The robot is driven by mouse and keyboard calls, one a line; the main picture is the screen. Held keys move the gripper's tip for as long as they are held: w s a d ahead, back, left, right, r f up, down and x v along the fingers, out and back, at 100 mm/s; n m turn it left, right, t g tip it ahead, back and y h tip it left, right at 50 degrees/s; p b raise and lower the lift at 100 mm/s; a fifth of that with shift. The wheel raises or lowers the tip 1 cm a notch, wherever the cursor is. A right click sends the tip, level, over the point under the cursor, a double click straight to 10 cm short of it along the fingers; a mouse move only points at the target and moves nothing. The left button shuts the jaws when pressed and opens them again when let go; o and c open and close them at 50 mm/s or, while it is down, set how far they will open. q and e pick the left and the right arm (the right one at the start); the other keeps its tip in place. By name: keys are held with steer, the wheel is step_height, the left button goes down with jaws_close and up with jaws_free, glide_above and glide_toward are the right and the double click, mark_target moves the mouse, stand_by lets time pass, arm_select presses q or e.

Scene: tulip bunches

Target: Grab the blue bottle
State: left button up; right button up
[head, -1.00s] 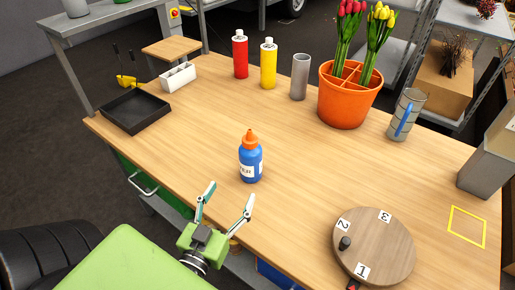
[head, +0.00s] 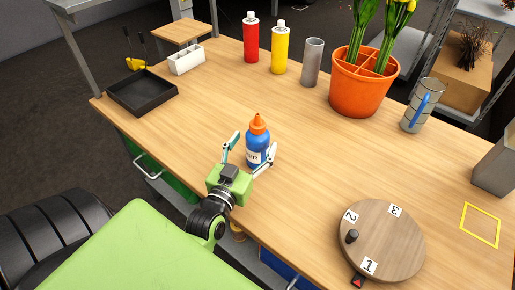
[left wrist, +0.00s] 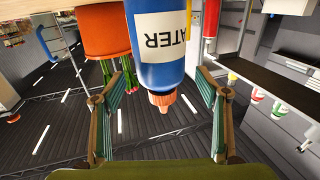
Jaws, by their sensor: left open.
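The blue bottle (head: 257,147) with an orange cap and a white label stands upright near the table's front edge. It also shows in the left wrist view (left wrist: 159,68), upside down and large, between the two fingers. My left gripper (head: 251,152) is open, with one finger on each side of the bottle. In the left wrist view (left wrist: 160,112) there is a gap between each finger and the bottle. My right gripper is not in view.
A round wooden board (head: 383,240) with numbers lies at the right front. An orange pot (head: 362,92) of tulips, a grey cylinder (head: 312,64), a yellow bottle (head: 280,52) and a red bottle (head: 251,42) stand behind. A black tray (head: 142,94) is at the left. The table's middle is clear.

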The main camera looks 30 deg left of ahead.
mark_target(258, 135)
arm_select(q)
steer(key=w, duration=0.2)
steer(key=w+a, duration=0.1)
steer(key=shift+w+b, duration=0.35)
steer(key=shift+b, duration=0.05)
steer(key=shift+s, duration=0.1)
steer(key=c, duration=1.5)
steer(key=shift+o, duration=0.2)
steer(key=shift+r, duration=0.1)
steer(key=shift+r, duration=0.1)
